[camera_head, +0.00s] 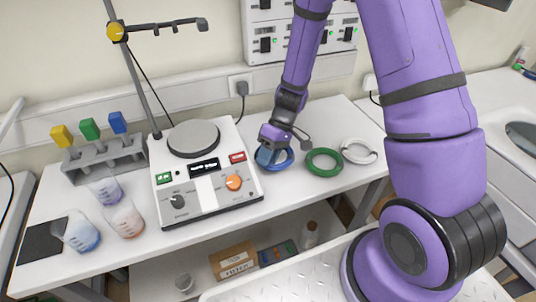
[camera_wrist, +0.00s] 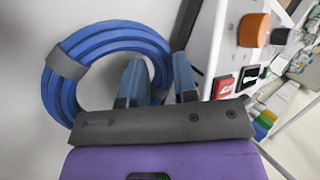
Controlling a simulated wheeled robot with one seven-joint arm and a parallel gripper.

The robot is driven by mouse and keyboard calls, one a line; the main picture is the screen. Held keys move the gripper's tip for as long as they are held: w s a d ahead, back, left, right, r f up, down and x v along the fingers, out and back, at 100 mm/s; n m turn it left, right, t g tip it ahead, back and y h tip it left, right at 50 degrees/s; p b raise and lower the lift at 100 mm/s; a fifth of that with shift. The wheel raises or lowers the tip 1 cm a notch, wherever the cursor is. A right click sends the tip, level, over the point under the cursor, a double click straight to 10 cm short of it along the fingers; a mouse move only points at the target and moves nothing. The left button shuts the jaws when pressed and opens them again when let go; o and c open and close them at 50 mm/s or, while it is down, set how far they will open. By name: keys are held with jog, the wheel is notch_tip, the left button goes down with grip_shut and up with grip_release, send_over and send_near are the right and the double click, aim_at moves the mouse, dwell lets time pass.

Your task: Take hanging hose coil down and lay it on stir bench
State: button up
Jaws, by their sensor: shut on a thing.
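A blue hose coil (camera_head: 281,163) is at the stir bench (camera_head: 222,226) top, just right of the stirrer. My gripper (camera_head: 268,152) is above its left side and shut on it. In the wrist view the blue coil (camera_wrist: 62,98) has a grey band, and its hose passes between the two fingers of my gripper (camera_wrist: 158,78). The coil looks flat and at bench level; I cannot tell whether it touches the top all round. A green hose coil (camera_head: 311,165) and a white hose coil (camera_head: 346,153) lie to its right.
The hotplate stirrer (camera_head: 250,187) with a stand rod stands close left of the coil. Beakers (camera_head: 82,235) and a rack with coloured-top items (camera_head: 125,152) are further left. A socket with a cable (camera_head: 240,86) is on the wall behind. The bench front right of the stirrer is clear.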

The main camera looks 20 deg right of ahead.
jog(key=o, duration=1.6)
jog(key=shift+o, duration=0.2)
jog(key=shift+a+r, duration=0.1)
jog(key=shift+r, duration=0.1)
jog(key=shift+c, duration=0.5)
jog(key=shift+r, duration=0.2)
jog(key=shift+o, duration=0.5)
jog(key=shift+r, duration=3.15)
